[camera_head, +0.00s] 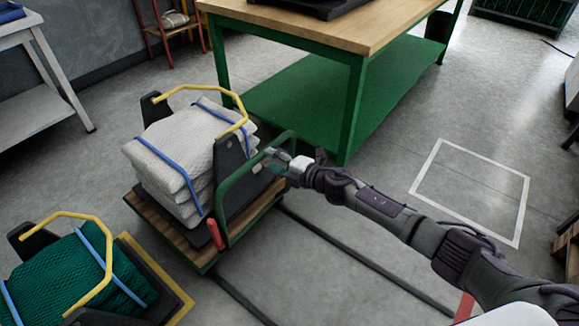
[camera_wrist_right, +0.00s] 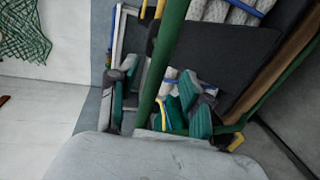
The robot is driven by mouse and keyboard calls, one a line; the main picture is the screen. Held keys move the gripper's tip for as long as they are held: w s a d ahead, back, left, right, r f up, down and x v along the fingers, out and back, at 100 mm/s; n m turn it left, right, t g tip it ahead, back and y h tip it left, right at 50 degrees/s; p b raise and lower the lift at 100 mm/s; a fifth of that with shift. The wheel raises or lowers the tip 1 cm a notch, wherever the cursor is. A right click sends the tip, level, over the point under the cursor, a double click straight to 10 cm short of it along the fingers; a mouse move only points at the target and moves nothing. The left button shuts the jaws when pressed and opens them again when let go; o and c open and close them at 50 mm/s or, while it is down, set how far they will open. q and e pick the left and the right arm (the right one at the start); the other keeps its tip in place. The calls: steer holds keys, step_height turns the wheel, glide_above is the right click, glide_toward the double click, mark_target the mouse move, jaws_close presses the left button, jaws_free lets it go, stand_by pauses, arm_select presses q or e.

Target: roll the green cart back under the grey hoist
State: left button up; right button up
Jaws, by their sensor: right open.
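The green cart (camera_head: 190,252) stands left of centre in the head view, with a wooden deck and a green push handle (camera_head: 222,191) at its right end. It carries a stack of pale folded netting (camera_head: 165,165) with blue straps, in a dark cradle with yellow bars. A red lever (camera_head: 216,234) shows at the cart's near corner. My right gripper (camera_head: 270,160) is open at the handle. In the right wrist view, the green bar (camera_wrist_right: 163,70) runs between the open fingers (camera_wrist_right: 160,100); contact is unclear. I cannot identify the grey hoist. My left gripper is out of view.
Dark floor tracks (camera_head: 365,262) run from the cart toward the lower right. A green workbench (camera_head: 355,100) stands close behind the cart. A second cradle with green netting (camera_head: 75,275) is at lower left. A white floor outline (camera_head: 473,161) at right is empty.

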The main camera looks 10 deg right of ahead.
steer(key=v, duration=0.6)
steer(key=shift+s, duration=0.15)
